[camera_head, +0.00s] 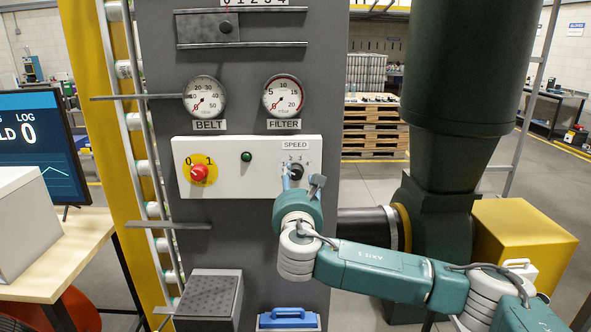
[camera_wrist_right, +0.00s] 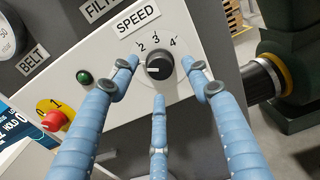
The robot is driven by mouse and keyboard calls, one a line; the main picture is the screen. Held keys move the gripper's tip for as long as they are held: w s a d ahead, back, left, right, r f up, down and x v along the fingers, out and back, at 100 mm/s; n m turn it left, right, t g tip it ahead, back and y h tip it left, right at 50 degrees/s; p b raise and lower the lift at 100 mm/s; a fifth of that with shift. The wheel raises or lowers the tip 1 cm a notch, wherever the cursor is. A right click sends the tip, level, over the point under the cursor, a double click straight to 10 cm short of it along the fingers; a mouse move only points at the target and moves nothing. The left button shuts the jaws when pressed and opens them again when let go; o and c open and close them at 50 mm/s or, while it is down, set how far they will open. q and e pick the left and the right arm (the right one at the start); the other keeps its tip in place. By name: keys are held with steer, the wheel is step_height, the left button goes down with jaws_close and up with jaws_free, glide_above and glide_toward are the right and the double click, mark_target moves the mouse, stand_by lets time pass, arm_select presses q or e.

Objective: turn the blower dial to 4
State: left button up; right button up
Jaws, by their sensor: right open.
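The blower dial (camera_head: 296,171) is a black round knob under the SPEED label on the white panel (camera_head: 262,163). In the right wrist view the dial (camera_wrist_right: 160,64) has a white mark pointing left, and the numbers 2, 3 and 4 show around its upper side; any number at the left is hidden by a finger. My right gripper (camera_head: 302,182) is open in front of the dial. Its blue fingers (camera_wrist_right: 158,76) spread left, right and below the knob, with no clear grip on it. My left gripper is not in view.
The panel also carries a red knob on a yellow disc (camera_head: 199,172) and a green button (camera_head: 246,156). BELT (camera_head: 205,97) and FILTER (camera_head: 283,96) gauges sit above. A thin grey bar (camera_head: 168,225) sticks out below left. A dark pipe (camera_head: 366,228) lies right.

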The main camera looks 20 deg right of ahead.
mark_target(296, 175)
steer(key=shift+p+x, duration=0.5)
steer(key=shift+x, duration=1.3)
steer(key=c, duration=1.1)
